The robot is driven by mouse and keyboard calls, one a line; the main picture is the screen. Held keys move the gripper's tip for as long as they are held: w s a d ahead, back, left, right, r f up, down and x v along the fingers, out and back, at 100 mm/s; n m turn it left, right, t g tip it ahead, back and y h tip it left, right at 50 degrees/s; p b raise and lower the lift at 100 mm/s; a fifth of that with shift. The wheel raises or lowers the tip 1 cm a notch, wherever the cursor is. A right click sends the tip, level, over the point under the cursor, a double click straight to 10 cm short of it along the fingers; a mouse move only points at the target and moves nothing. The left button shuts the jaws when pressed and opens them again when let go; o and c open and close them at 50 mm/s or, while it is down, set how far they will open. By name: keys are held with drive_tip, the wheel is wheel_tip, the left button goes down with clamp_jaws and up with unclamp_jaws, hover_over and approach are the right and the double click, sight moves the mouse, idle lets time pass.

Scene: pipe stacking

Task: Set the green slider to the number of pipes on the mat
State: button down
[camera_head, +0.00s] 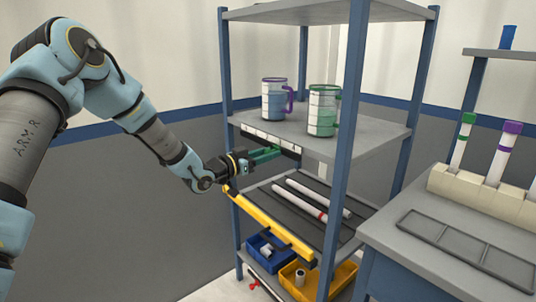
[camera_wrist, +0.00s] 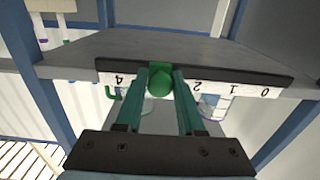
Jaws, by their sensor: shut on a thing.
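My gripper (camera_head: 276,151) reaches the front edge of the middle shelf from the left, its green fingers shut on the green slider. In the wrist view my gripper (camera_wrist: 160,84) has a fingertip on each side of the slider's round green knob (camera_wrist: 159,82). The number strip (camera_wrist: 238,86) shows 4 to the left of the slider and 2, 1, 0 to the right; the mark at the slider is hidden. On the dark mat (camera_head: 278,207) on the shelf below, two white pipes (camera_head: 298,202) are visible, at least one with a red band. A post hides part of the mat.
A purple-handled jug (camera_head: 274,101) and a green-handled jug (camera_head: 322,112) stand on the middle shelf (camera_head: 375,136). A yellow bar (camera_head: 270,227) runs along the lower shelf's front. Blue (camera_head: 262,262) and yellow (camera_head: 292,286) bins sit below. A side table (camera_head: 390,232) is at right.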

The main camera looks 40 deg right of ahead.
idle(0.4)
drive_tip(key=w+b, duration=0.1)
drive_tip(key=w, duration=0.5)
drive_tip(key=shift+d+b, duration=0.15)
drive_tip(key=shift+b, duration=0.2)
drive_tip(key=c, duration=0.6)
unclamp_jaws()
drive_tip(key=b, duration=0.2)
approach(265, 144)
drive_tip(key=a, duration=0.4)
drive_tip(key=shift+a, duration=0.4)
